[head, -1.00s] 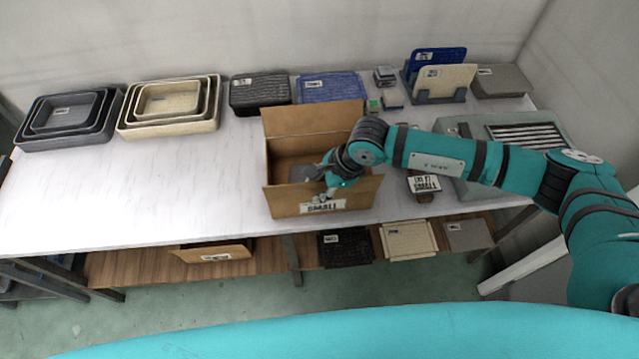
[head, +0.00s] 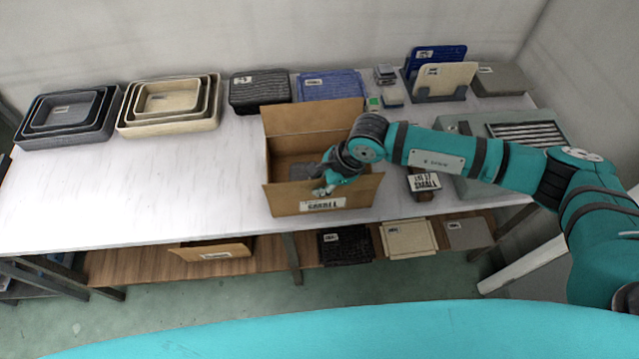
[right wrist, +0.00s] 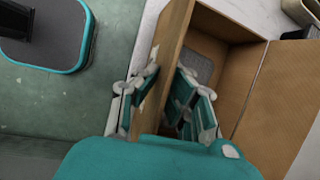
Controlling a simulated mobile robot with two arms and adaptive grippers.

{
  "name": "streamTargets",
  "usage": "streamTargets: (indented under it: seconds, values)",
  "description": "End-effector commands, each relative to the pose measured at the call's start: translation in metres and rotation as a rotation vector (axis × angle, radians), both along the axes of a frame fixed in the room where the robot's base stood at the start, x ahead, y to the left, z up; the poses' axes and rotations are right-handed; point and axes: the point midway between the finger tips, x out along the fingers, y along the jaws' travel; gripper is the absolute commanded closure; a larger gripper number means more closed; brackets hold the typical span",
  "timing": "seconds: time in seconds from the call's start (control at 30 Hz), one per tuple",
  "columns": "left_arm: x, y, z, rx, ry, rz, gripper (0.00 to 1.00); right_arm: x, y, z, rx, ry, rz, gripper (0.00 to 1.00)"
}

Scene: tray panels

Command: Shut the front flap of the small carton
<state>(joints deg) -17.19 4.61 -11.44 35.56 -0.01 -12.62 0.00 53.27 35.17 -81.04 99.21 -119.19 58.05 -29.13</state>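The small carton (head: 277,160) stands on the white table. Its back flap (head: 315,117) is up, and its front panel (head: 345,206) bears a white label reading SMALL. I cannot tell front flap from front wall. A grey piece (head: 302,171) lies inside; it also shows in the right wrist view (right wrist: 199,64). My right gripper (head: 323,187) is at the front panel's top edge. In the right wrist view its fingers (right wrist: 160,98) are spread, one outside and one inside the front panel (right wrist: 168,50). My left gripper is out of view.
Nested dark trays (head: 70,140) and cream trays (head: 168,125) stand at the left. Black (head: 260,92) and blue (head: 331,86) items and a panel rack (head: 440,97) line the back. A grey case (head: 470,126) is right of the carton. The table's left front is clear.

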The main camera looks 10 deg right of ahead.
Motion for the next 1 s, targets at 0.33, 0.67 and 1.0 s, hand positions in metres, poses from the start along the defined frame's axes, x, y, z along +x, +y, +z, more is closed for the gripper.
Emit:
streamTargets:
  seconds: [0.33,0.67,1.0]
  values:
    - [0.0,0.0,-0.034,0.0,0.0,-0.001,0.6,0.012,0.001,-0.005,0.001,0.156,-0.003,1.0]
    - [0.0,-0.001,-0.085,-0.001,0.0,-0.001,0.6,0.026,0.002,-0.008,0.001,0.402,-0.001,1.0]
    - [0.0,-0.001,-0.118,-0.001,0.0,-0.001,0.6,0.035,0.001,-0.007,-0.001,0.57,-0.001,1.0]
